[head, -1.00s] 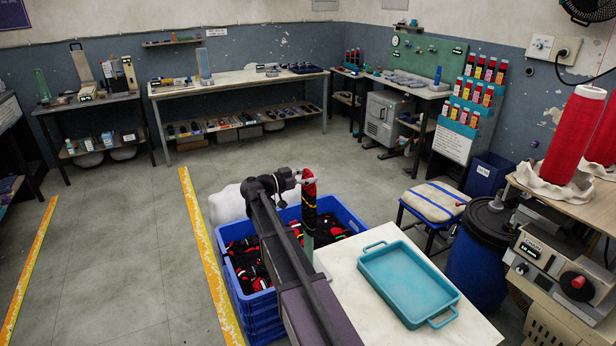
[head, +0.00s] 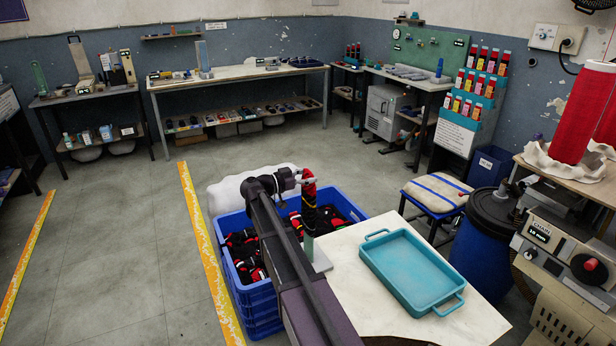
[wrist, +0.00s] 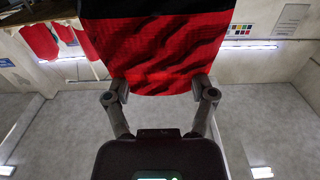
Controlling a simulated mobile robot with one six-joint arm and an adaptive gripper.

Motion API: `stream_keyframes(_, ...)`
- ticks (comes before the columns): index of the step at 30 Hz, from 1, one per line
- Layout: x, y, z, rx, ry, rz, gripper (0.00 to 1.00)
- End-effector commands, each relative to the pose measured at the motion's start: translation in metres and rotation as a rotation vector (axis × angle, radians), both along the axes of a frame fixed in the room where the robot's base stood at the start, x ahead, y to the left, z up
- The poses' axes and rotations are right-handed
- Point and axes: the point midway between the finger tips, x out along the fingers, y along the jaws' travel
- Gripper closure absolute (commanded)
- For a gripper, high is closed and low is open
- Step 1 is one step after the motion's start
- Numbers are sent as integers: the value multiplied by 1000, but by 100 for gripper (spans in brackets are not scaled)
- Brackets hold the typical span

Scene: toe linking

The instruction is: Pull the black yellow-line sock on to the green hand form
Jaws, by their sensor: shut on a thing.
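A sock (head: 309,208), red at its top end and black below with a yellow line, is around the upper part of an upright green form (head: 308,248). The form stands on a pale base at the table's left edge, and its lower part is bare. My gripper (head: 298,179) is at the sock's red top end. In the wrist view, my gripper (wrist: 160,92) has its two fingers at either side of the red edge of the sock (wrist: 160,55), shut on its fabric. The form's upper part is hidden inside the sock.
A blue crate (head: 256,297) with several dark and red socks stands behind and left of the form. A teal tray (head: 447,304) lies on the white table (head: 365,310). A blue drum (head: 480,255) and a stool (head: 436,194) are to the right.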

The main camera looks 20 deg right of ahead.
Motion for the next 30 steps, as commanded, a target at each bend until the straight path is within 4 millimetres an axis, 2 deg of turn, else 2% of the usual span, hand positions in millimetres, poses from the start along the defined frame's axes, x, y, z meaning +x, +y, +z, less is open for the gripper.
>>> stream_keyframes(1,0,0,-7,0,0,0,85)
stream_keyframes(18,0,0,-45,0,0,0,85)
stream_keyframes(30,0,0,-52,0,0,0,85)
